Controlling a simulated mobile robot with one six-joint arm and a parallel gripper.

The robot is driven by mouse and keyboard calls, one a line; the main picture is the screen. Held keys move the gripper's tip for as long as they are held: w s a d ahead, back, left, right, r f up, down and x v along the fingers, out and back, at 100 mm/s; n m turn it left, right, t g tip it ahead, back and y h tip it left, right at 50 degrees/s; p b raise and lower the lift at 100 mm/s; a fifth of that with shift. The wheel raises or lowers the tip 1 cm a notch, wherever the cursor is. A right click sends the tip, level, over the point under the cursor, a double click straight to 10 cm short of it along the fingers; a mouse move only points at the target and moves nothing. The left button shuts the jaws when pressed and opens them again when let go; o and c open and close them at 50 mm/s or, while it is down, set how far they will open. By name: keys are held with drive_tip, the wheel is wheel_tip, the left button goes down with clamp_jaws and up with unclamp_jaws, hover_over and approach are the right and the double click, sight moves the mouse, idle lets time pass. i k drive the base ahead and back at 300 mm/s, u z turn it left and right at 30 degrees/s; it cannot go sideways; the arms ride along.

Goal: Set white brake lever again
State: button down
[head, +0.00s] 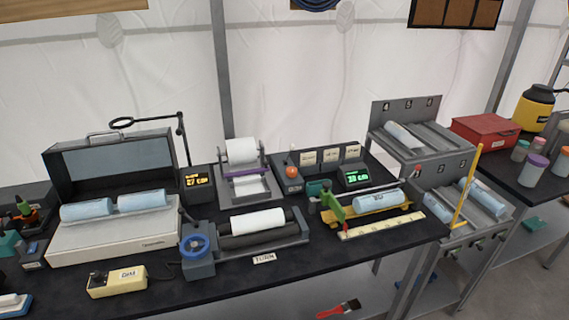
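I cannot make out a clearly white brake lever in the head view. An upright lever with an orange knob (292,159) stands on a small grey box on the black bench. A long yellow lever (466,200) stands tilted at the grey rack on the right. A green lever (333,206) stands by the yellow cradle, which holds a pale blue roll (379,197). A white piece on a blue base (14,303) is cut off at the lower left corner. My gripper is not in view.
The black bench (210,293) carries an open grey case (110,243) with two blue rolls, a blue handwheel (199,245) beside a roller bed with a white roll (257,222), and a paper roll stand (243,188). A red box (485,134) stands at the right. The bench's front strip is mostly clear.

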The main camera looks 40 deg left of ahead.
sight(292, 147)
drive_tip(key=z, duration=0.15)
drive_tip(key=k, duration=0.7)
drive_tip(key=u, duration=1.3)
drive_tip(key=i, duration=1)
drive_tip(key=u, duration=0.15)
drive_tip(key=k, duration=0.5)
